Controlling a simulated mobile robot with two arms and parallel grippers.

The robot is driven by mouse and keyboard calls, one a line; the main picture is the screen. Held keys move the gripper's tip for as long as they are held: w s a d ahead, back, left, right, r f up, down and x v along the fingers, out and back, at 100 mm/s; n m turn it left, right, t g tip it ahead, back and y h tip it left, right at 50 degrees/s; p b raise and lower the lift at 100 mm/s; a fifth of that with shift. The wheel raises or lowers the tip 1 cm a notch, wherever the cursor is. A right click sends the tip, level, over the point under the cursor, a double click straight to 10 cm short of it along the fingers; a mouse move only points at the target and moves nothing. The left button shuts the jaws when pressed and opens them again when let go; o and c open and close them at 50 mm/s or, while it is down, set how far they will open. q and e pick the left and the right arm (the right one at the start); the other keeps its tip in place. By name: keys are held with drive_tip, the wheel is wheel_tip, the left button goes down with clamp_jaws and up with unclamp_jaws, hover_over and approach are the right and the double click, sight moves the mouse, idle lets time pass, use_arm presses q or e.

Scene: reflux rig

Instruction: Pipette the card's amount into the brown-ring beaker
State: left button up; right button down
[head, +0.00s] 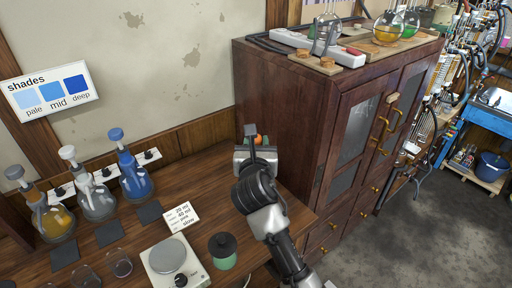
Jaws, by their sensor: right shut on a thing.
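My right gripper (255,147) is over the back right of the wooden bench, beside the cabinet. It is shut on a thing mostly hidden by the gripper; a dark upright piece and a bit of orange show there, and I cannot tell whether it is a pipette. A white card (182,216) with several short lines lies on the bench; "ml" amounts and "slow" are faintly readable. Small glass beakers stand at the front left, one of them (119,264) near the hot plate. No brown ring can be made out on them. My left gripper is not in view.
Flasks with yellow (55,220), clear (95,200) and blue (135,180) contents stand at the left, with dark mats in front. A hot plate (190,272) and a black-lidded green jar (223,252) are near the front. A tall cabinet (285,110) bounds the right.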

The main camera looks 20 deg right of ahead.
wheel_tip(320, 180, down, 2)
drive_tip(key=shift+a, duration=0.1)
wheel_tip(320, 180, down, 4)
drive_tip(key=shift+f+b, duration=0.15)
drive_tip(key=shift+b, duration=1)
drive_tip(key=shift+f+b, duration=0.65)
drive_tip(key=shift+f, duration=0.85)
drive_tip(key=c, duration=1.4)
unclamp_jaws()
drive_tip(key=shift+r, duration=0.1)
